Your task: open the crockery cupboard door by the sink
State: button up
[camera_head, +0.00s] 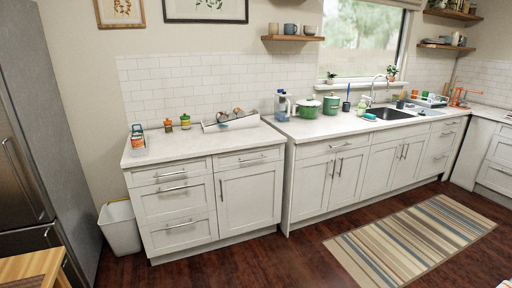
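White cupboard doors stand under the long counter, all shut. One pair of doors (395,163) is below the sink (388,113), with two upright handles near the middle seam. A second pair of doors (328,184) is just left of it, below a wide drawer, also with two upright handles at the seam. The pictures do not show which cupboard holds crockery. My gripper is not in view.
A striped rug (412,240) lies on the dark wood floor in front of the sink cupboards. The floor there is clear. A separate drawer cabinet (205,200), a bin (119,228) and a fridge (50,130) stand left. A wooden surface (30,266) shows at bottom left.

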aim_at(350, 169)
jog(key=i+j+u, duration=0.1)
jog(key=i, duration=0.4)
jog(key=i+j+u, duration=0.1)
jog(key=i+j, duration=0.2)
jog(key=i, duration=0.25)
jog(key=i+j+u, duration=0.1)
jog(key=i, duration=0.4)
jog(key=i+l+z, duration=0.25)
jog(key=i+z, duration=0.2)
jog(key=i, duration=0.15)
jog(key=i+z, duration=0.45)
jog(key=i, duration=0.15)
jog(key=i+j+z, duration=0.2)
jog(key=i+z, duration=0.25)
jog(key=i, duration=0.2)
jog(key=i+l, duration=0.25)
jog(key=i, duration=0.15)
jog(key=i+l, duration=0.2)
jog(key=i, duration=0.25)
jog(key=i+l, duration=0.25)
jog(key=i, duration=0.15)
